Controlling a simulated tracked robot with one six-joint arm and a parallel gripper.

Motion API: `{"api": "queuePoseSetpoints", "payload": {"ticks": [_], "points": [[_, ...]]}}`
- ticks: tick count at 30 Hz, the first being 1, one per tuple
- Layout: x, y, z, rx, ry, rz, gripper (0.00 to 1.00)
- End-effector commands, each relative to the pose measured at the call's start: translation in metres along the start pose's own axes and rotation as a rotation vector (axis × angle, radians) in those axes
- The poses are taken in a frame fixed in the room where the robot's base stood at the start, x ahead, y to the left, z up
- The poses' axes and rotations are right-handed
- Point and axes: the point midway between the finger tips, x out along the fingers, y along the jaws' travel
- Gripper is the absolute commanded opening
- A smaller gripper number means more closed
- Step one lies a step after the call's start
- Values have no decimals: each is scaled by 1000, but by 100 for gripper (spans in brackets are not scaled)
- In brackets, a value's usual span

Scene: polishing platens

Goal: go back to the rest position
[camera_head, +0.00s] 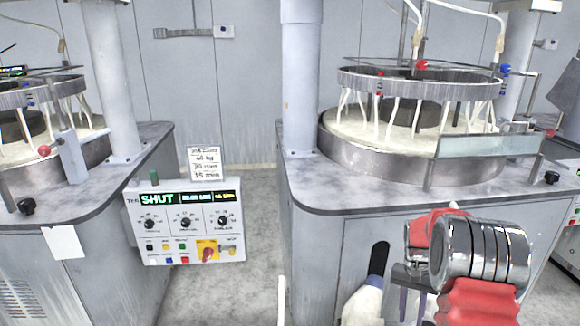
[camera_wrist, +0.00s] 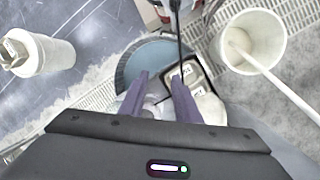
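My gripper (camera_wrist: 160,88) shows in the wrist view as two purple fingers with a clear gap between them. They point down over a blue-grey round thing (camera_wrist: 135,62) and a tray (camera_wrist: 200,72) with pale labelled items. Something whitish shows low between the fingers; I see no grip on it. In the head view, my arm with its silver and red wrist is at the lower right, before the right polishing machine (camera_head: 330,192). My fingers are partly hidden there.
A white container (camera_wrist: 48,54) lies at the left of the wrist view; a white bucket (camera_wrist: 222,45) with a stick stands right. In the head view, a control panel (camera_head: 190,255) reading SHUT fronts the left machine (camera_head: 75,190). Grey floor (camera_head: 255,215) between the machines is clear.

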Motion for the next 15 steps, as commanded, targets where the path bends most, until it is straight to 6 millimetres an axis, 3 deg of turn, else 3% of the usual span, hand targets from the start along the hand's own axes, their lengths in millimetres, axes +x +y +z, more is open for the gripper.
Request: {"api": "queuePoseSetpoints", "payload": {"ticks": [15], "points": [[-73,-4,89,-199,126,-54,30]]}}
